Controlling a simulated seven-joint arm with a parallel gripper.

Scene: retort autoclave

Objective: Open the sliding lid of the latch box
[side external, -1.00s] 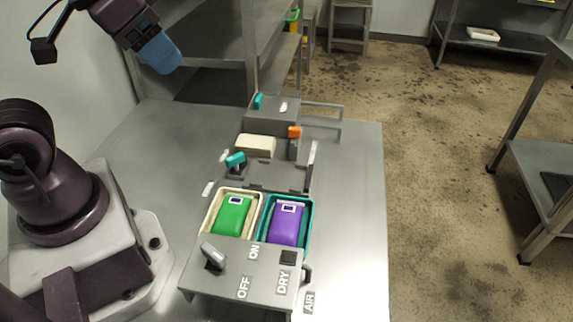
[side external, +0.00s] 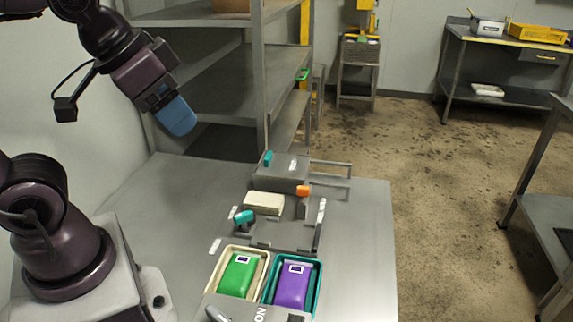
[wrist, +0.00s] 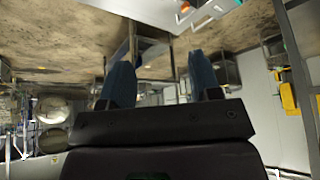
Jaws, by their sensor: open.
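A grey box with a flat top (side external: 282,172) stands at the back of the steel table in the side view. It has a teal handle and a small white label on top, and a pair of thin rails runs out from its right side. I take it for the latch box; its lid looks shut, but the edge is too small to be sure. An orange-topped post (side external: 303,192) stands just in front of it. My gripper (side external: 176,115) is in the air to the left of the box and above the table, touching nothing. In the wrist view its two blue fingers (wrist: 162,75) are apart and empty.
A cream block (side external: 263,203), a teal-handled lever (side external: 243,218), and trays with a green pack (side external: 238,275) and a purple pack (side external: 293,286) stand nearer on the table. A steel shelf rack (side external: 259,90) rises behind. The table's right side is clear.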

